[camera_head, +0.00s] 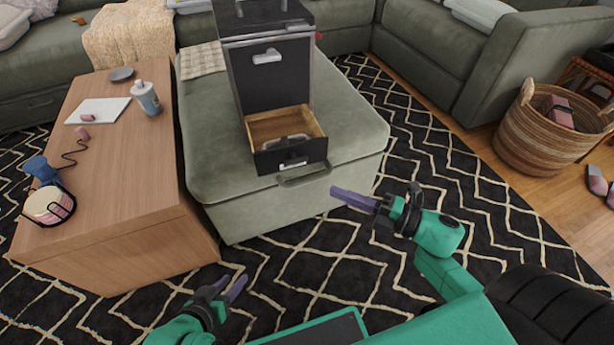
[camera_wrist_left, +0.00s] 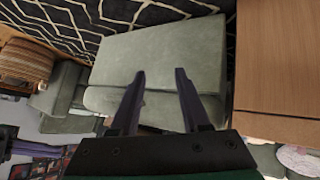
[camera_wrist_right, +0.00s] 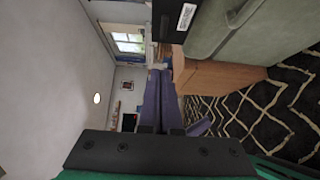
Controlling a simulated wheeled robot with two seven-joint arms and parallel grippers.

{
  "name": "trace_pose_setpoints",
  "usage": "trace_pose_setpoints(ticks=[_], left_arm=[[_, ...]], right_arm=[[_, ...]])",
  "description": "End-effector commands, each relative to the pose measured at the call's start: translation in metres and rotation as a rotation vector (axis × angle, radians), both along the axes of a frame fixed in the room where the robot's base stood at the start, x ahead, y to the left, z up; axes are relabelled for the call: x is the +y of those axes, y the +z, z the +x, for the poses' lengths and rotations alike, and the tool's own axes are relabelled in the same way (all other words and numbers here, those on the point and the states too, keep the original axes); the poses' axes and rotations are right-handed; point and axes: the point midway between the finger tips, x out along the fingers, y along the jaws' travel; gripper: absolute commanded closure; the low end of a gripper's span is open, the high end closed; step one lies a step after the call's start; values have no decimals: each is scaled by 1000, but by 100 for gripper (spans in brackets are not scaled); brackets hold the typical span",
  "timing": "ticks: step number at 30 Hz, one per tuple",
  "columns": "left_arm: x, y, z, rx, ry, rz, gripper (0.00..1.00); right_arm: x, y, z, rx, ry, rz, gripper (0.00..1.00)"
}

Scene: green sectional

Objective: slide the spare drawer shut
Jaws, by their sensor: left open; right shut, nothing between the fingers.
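A small dark cabinet (camera_head: 263,84) stands on the green ottoman (camera_head: 220,150). Its lower drawer (camera_head: 289,153) is pulled out toward me, showing a wooden inside with a light-coloured item in it. The upper front with a grey handle (camera_head: 267,56) is closed. My right gripper (camera_head: 335,192) is shut and empty, in front of the ottoman and to the right of the drawer, not touching it. My left gripper (camera_head: 234,283) is open and empty, low over the rug near the wooden table's front corner. The right wrist view shows a dark part with a white label (camera_wrist_right: 186,17).
A wooden table (camera_head: 125,190) stands left of the ottoman with a bottle (camera_head: 146,97), a white board (camera_head: 98,111) and a blue device (camera_head: 40,171). A woven basket (camera_head: 525,135) stands at the right. The patterned rug (camera_head: 330,260) before the ottoman is clear.

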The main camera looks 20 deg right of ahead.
Motion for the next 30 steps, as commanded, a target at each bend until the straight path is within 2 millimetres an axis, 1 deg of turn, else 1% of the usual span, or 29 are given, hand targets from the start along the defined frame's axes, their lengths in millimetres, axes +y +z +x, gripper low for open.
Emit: trace_pose_setpoints(ticks=[1,3,10,12,15,19,30], left_arm=[[-4,-5,0,-19,2,-16,54],[-9,-8,1,-52,5,-42,54],[-25,-14,1,-151,25,-125,54],[-30,-16,0,-190,35,-158,54],[-33,-17,-1,-219,46,-182,54],[-34,-18,-1,-232,50,-193,54],[-34,-17,-1,-233,50,-194,54]], right_arm=[[8,-1,8,-4,2,2,100],[19,-1,19,-5,0,1,100],[53,-1,56,-3,-1,3,100],[51,-2,70,-2,-4,1,100],[51,-2,84,1,-4,2,100],[51,-1,91,3,-4,3,100],[51,0,92,4,-4,4,100]])
